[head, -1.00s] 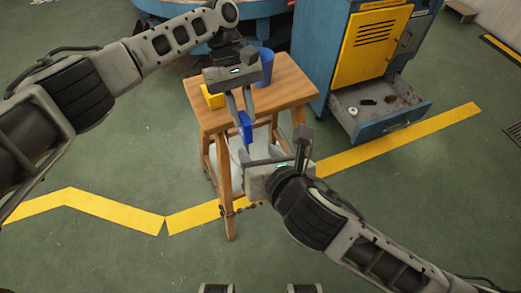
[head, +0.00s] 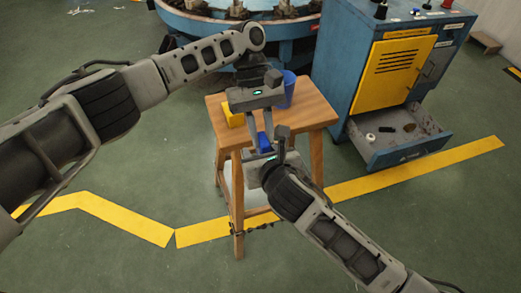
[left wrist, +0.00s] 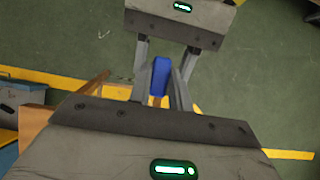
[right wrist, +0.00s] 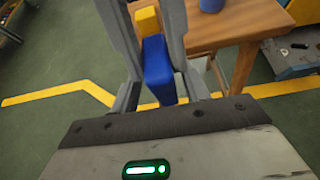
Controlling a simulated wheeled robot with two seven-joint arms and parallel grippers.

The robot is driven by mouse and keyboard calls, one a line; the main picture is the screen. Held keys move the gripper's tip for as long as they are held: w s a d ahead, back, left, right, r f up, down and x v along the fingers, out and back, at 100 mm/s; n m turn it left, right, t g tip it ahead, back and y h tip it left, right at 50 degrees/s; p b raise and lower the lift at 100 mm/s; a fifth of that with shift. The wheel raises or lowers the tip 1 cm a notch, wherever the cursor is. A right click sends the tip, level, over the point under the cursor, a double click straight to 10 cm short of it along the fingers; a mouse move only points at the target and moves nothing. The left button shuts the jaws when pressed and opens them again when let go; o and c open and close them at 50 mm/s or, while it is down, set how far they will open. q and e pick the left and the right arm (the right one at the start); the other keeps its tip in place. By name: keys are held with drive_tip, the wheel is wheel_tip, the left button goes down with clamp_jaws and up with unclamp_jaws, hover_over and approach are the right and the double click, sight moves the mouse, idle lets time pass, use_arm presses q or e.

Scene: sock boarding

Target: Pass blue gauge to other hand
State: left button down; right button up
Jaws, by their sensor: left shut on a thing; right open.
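The blue gauge (head: 265,143) hangs in the air in front of the wooden stool. My left gripper (head: 263,136) reaches down from above and is shut on its upper part. In the left wrist view the gauge (left wrist: 160,77) shows between the fingertips. My right gripper (head: 264,155) is just below, facing up. In the right wrist view its open fingers stand on either side of the gauge (right wrist: 158,72). I cannot tell whether they touch it. The gauge's lower end is partly hidden in the head view by my right gripper.
The wooden stool (head: 310,108) holds a yellow block (head: 232,116) and a blue cup (head: 288,88) behind my grippers. A blue cabinet (head: 355,60) with an open drawer (head: 400,148) stands to the right. Yellow tape (head: 125,222) crosses the green floor. A round blue table is at the back.

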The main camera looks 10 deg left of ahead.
drive_tip(key=shift+w+a+f, duration=0.1)
drive_tip(key=shift+w+f, duration=0.05)
drive_tip(key=shift+w, duration=0.05)
clamp_jaws()
use_arm(q)
drive_tip(key=c, duration=1.2)
unclamp_jaws()
